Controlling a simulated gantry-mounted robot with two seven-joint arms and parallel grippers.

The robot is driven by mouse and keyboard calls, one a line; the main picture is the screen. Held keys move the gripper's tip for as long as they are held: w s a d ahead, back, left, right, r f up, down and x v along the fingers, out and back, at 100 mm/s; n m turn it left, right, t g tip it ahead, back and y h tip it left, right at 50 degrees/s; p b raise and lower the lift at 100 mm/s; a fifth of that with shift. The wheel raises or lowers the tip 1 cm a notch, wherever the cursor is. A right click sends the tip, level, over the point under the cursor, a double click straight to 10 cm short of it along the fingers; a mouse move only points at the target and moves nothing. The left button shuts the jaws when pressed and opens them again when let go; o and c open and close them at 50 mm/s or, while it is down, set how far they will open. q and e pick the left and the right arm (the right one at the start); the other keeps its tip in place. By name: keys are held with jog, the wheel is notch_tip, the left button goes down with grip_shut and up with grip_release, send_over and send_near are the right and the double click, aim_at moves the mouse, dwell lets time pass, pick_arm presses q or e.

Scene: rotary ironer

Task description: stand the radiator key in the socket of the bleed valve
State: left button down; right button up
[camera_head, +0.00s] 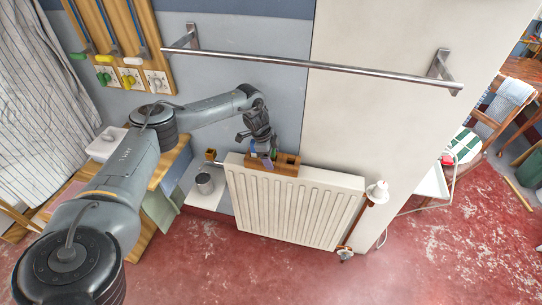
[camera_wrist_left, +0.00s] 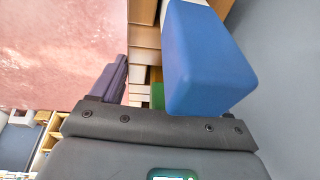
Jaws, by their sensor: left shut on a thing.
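My left gripper (camera_head: 262,152) is low over a wooden block (camera_head: 288,166) on top of the white radiator (camera_head: 290,205). It is shut on a small green piece, which looks like the radiator key (camera_wrist_left: 156,95) and is mostly hidden. In the left wrist view, the green piece shows between a purple part and a large blue part. I cannot tell whether the key is still touching the block. My right gripper is not in view.
A metal rail (camera_head: 310,66) crosses the wall above the radiator. A grey metal cup (camera_head: 205,183) stands below the brass fitting. A white thermostat valve (camera_head: 377,191) is at the radiator's right. A wooden bench (camera_head: 168,165) stands left. Red floor lies open in front.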

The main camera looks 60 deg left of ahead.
pick_arm(q)
jog(key=shift+c, duration=2)
grip_release()
jog(key=shift+f, duration=0.1)
jog(key=o, duration=0.4)
